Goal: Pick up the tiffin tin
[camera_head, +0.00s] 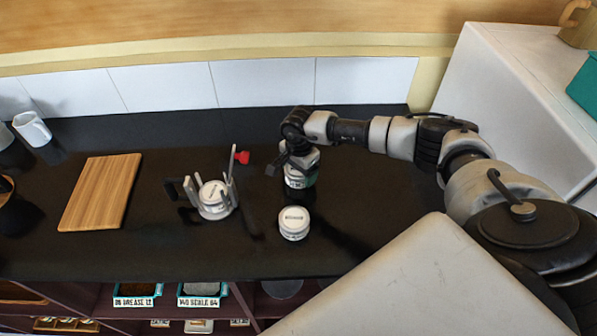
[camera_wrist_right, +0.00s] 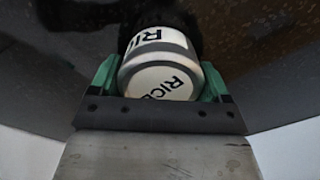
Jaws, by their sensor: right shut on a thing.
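The tiffin tin (camera_head: 300,178) is a short round metal-and-white tin with a dark-lettered label. My right gripper (camera_head: 294,166) reaches it from above and behind and is shut around it. In the right wrist view the tin (camera_wrist_right: 163,78) sits between the green finger pads, with RICE printed on its lid and side. I cannot tell whether its base touches the counter. A similar white-lidded tin (camera_head: 294,222) stands just in front of it. A grey carrier frame (camera_head: 214,209) with upright prongs and a red knob stands to the left, with another white-lidded tin inside. My left gripper is not in view.
The black counter (camera_head: 375,215) is clear right of the tins. A wooden board (camera_head: 101,190) and white mug (camera_head: 33,129) are at the left. A tiled wall (camera_head: 260,82) runs behind. A white cabinet (camera_head: 505,75) stands at the right. Labelled bins (camera_head: 202,294) sit below the counter.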

